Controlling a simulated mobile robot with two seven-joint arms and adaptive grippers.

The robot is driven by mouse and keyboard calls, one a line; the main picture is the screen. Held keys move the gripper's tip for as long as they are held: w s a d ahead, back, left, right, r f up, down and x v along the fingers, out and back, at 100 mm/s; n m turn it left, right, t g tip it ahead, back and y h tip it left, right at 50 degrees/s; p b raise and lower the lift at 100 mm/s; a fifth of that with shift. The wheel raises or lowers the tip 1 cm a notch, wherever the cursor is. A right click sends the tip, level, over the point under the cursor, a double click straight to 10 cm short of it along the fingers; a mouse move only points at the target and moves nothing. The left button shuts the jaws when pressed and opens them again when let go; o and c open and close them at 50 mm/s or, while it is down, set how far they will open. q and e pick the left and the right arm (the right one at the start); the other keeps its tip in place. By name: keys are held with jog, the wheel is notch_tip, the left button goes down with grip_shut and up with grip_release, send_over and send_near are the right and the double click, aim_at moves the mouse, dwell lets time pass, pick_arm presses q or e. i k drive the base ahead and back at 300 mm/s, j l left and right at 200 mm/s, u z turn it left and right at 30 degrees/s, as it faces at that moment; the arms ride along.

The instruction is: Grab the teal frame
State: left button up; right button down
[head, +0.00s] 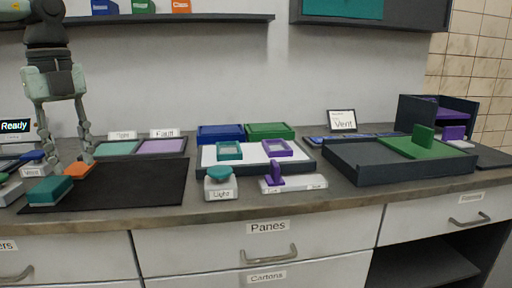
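The teal frame (229,151) is a small square ring lying on the white panel of a dark tray in the middle of the counter. A purple frame (277,148) lies to its right on the same panel. My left gripper (73,166) points down at the far left, over the left part of the black mat. Its fingers are spread apart, near an orange block, with no object seen held between them. It is well to the left of the teal frame. My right gripper is not in the view.
A black mat (140,183) holds a teal block (50,190) and an orange block (80,170). In front of the tray (207,165) stand a teal-topped button labelled Light (220,184) and a purple lever (276,174). A dark bin (357,167) is at right.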

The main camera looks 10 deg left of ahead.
aim_at(226, 151)
jog(key=i+j+z, duration=0.15)
jog(key=j+z, duration=1.3)
jog(key=i+l, duration=0.05)
jog(key=l, duration=0.05)
